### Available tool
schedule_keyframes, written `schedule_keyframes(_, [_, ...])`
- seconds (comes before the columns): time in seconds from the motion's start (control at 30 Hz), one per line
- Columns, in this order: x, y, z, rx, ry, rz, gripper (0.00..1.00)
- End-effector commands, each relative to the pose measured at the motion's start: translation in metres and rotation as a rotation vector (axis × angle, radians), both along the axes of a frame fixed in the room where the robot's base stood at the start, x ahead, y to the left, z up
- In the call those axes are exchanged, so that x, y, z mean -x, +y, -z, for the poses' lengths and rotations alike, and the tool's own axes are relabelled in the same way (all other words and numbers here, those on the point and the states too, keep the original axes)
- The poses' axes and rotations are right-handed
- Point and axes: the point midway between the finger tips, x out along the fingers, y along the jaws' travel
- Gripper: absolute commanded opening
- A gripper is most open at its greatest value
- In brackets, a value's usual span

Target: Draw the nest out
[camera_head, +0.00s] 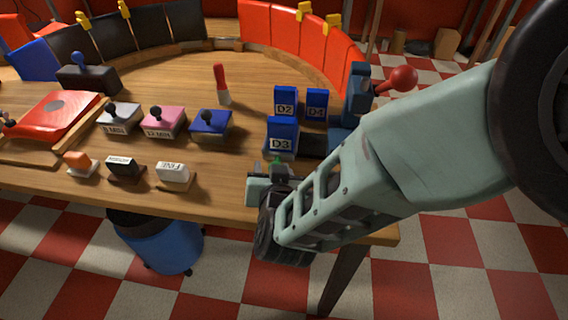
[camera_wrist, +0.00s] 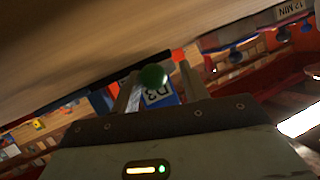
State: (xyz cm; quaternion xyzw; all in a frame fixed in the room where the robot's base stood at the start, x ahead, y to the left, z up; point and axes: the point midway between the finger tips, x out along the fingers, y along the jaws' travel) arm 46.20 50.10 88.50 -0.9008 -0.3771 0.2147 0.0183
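A green knob (camera_wrist: 152,76) shows in the wrist view, between the tips of my gripper's two fingers. In the head view a bit of green (camera_head: 276,163) shows at my gripper (camera_head: 268,183), by the table's front edge. My gripper (camera_wrist: 158,92) is open, with a gap on the knob's right; whether the left finger touches it I cannot tell. Behind the knob is the blue block marked D3 (camera_wrist: 160,97), which also stands just beyond my gripper in the head view (camera_head: 283,133). What the knob is fixed to is hidden, and I cannot tell which thing is the nest.
Blue blocks D2 (camera_head: 286,100) and D4 (camera_head: 317,104) stand behind D3. A blue device with a red ball lever (camera_head: 402,79) is at the right. Several stamps, including a pink one (camera_head: 165,121), stand to the left. A blue bin (camera_head: 162,248) is under the table.

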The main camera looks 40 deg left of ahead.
Motion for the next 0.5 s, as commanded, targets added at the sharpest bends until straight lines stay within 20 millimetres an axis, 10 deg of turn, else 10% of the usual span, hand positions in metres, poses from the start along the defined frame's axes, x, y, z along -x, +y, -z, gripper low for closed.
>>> schedule_keyframes(0.5, [0.011, -0.016, -0.006, 0.003, 0.0, 0.004, 0.5])
